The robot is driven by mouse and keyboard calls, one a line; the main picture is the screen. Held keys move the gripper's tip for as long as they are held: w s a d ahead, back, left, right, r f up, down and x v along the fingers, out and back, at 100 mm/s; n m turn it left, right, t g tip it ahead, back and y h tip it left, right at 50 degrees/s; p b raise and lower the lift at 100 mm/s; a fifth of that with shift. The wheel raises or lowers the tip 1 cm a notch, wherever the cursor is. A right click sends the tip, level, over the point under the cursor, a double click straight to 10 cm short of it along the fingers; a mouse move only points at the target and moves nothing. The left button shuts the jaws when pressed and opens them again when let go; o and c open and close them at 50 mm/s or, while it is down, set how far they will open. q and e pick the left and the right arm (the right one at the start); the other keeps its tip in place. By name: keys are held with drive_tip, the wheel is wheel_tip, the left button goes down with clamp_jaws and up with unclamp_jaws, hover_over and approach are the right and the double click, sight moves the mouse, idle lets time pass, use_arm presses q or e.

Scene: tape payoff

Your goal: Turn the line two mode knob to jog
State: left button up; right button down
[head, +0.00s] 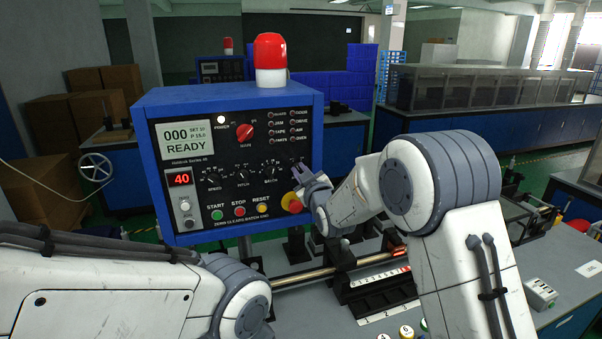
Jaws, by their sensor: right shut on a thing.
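The blue-framed control panel (230,155) faces me, with a black front. A row of small black knobs runs across it, including the speed knob (213,174), pitch knob (242,173) and batch knob (270,170). My right gripper (299,175) is at the right end of this row, its fingers shut on a small knob there. The fingers hide most of that knob, so its label and pointer direction cannot be read. My left arm shows at the lower left; its gripper is out of view.
A red emergency button (291,202) on yellow sits just below my right gripper. A red rotary switch (245,132) is above the knob row. Green, red and yellow buttons line the bottom. A red beacon (270,55) tops the panel. A metal rod (320,272) runs below.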

drive_tip(key=m+b, duration=0.3)
drive_tip(key=b, duration=0.1)
drive_tip(key=m+b, duration=0.3)
drive_tip(key=b, duration=0.1)
drive_tip(key=shift+d+f+m+b, duration=0.2)
drive_tip(key=shift+m+b, duration=0.2)
drive_tip(key=shift+w+d+r+m+b, duration=0.1)
drive_tip(key=shift+m+b, duration=0.7)
drive_tip(key=shift+m, duration=0.4)
drive_tip(key=shift+d+r+m+b, duration=0.1)
drive_tip(key=shift+m+b, duration=0.7)
drive_tip(key=shift+m, duration=0.4)
drive_tip(key=c, duration=0.9)
unclamp_jaws()
